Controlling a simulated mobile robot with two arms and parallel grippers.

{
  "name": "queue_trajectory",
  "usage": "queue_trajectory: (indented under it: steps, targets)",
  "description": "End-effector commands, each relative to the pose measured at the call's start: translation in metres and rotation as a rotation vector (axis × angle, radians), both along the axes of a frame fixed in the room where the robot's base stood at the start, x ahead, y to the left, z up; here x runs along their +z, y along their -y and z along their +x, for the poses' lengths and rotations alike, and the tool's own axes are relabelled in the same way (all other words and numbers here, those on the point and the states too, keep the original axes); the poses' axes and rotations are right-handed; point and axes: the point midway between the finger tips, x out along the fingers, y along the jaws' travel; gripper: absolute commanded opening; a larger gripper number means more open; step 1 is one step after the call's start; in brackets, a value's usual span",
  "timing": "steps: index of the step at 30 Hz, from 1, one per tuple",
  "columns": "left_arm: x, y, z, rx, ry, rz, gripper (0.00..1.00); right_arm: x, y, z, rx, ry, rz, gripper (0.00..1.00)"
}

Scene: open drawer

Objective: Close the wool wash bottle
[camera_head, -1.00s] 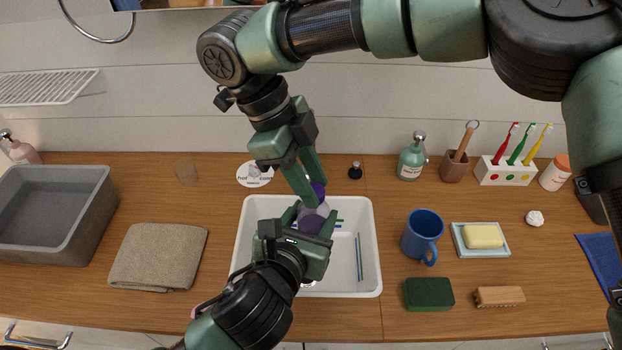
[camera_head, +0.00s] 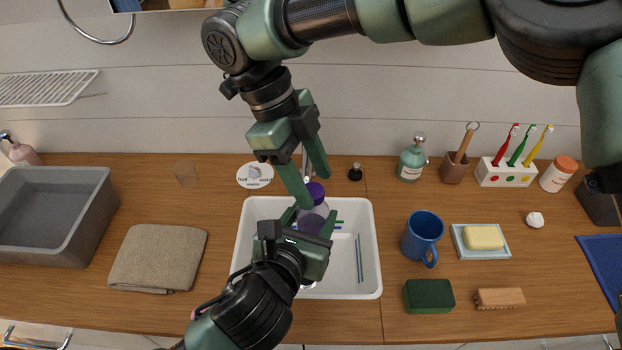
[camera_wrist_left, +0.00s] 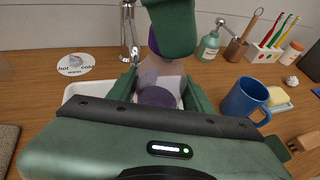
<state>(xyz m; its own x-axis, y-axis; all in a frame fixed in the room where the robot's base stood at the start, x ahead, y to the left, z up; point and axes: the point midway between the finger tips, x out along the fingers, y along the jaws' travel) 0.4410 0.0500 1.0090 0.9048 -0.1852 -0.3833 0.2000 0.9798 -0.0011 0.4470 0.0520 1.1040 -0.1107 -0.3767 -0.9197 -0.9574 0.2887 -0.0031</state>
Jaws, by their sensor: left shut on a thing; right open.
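The wool wash bottle (camera_head: 311,222) is a translucent bottle with purple contents, held over the white sink basin. A purple cap (camera_head: 316,191) shows at its top; I cannot tell how firmly it sits. My left gripper (camera_head: 305,226) is shut around the bottle's body from the near side. The bottle also shows in the left wrist view (camera_wrist_left: 158,82), its top partly hidden by a green finger.
The white basin (camera_head: 371,240) lies below. A blue mug (camera_head: 421,234), a soap dish (camera_head: 481,252), a green sponge (camera_head: 428,295) and a brush (camera_head: 498,298) are to the right. A towel (camera_head: 158,257) and a grey tub (camera_head: 50,213) are left. A teal dispenser (camera_head: 411,162) stands behind.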

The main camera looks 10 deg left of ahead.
Motion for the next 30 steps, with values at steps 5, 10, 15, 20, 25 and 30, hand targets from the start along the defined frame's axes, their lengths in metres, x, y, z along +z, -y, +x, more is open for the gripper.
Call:
queue_trajectory:
  steps: [5, 10, 15, 20, 25, 30]
  targets:
    - [0.000, 0.000, 0.000, 0.000, 0.001, 0.000, 0.00, 0.025, 0.000, 0.000, -0.001, 0.000, 0.003, 0.54]
    - [0.000, 0.000, 0.000, 0.000, 0.001, 0.000, 0.00, 0.036, 0.000, 0.000, -0.001, 0.001, 0.001, 0.54]
    - [0.000, 0.000, 0.000, 0.000, 0.001, 0.000, 0.00, 0.036, 0.000, 0.000, -0.001, 0.000, 0.000, 0.54]
    - [0.000, 0.000, 0.000, 0.000, 0.001, 0.000, 0.00, 0.036, 0.000, 0.000, 0.017, -0.006, 0.004, 0.52]
    - [0.000, 0.000, 0.000, 0.000, 0.001, 0.000, 0.00, 0.035, 0.000, -0.001, 0.194, -0.080, 0.040, 0.52]
    - [0.000, 0.000, 0.000, 0.000, 0.001, 0.000, 0.00, 0.035, 0.001, -0.003, 0.564, -0.217, 0.112, 0.52]
